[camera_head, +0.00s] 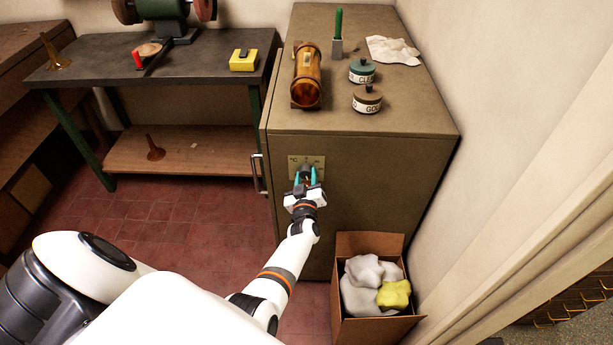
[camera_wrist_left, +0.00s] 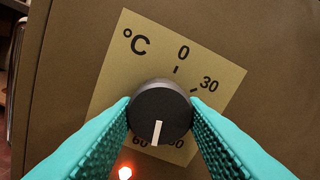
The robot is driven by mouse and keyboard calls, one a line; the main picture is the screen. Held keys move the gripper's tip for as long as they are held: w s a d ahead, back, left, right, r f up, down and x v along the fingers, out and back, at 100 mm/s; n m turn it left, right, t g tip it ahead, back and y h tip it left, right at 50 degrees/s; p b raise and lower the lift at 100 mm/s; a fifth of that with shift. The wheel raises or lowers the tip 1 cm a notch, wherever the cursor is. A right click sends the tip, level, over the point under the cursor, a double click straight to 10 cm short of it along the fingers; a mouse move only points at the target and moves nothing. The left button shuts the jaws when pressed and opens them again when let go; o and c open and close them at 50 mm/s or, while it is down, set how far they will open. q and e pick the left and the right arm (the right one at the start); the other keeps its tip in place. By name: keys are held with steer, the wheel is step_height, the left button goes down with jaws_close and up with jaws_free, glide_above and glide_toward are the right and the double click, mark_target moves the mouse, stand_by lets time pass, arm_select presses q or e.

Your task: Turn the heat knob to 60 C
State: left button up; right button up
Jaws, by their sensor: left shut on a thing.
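The black heat knob (camera_wrist_left: 160,104) sits on a tan dial plate (camera_wrist_left: 118,70) on the front of a brown cabinet (camera_head: 360,200). My left gripper (camera_head: 306,174) is shut on the knob, with a teal finger on each side of it. The 0 and 30 marks show clearly above and right of the knob. An orange-red light (camera_wrist_left: 124,172) glows below the plate. My right gripper is not in view.
On the cabinet top are an amber cylinder (camera_head: 307,75), two lidded jars (camera_head: 367,98), a green-handled tool (camera_head: 338,35) and a crumpled cloth (camera_head: 392,50). A cardboard box (camera_head: 372,330) of rags stands at the cabinet's foot. A dark workbench (camera_head: 215,65) is left.

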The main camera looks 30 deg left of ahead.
arm_select(q)
steer(key=shift+s+f+m, duration=0.1)
steer(key=shift+f+m, duration=0.05)
steer(key=shift+m, duration=1.05)
steer(key=o, duration=1)
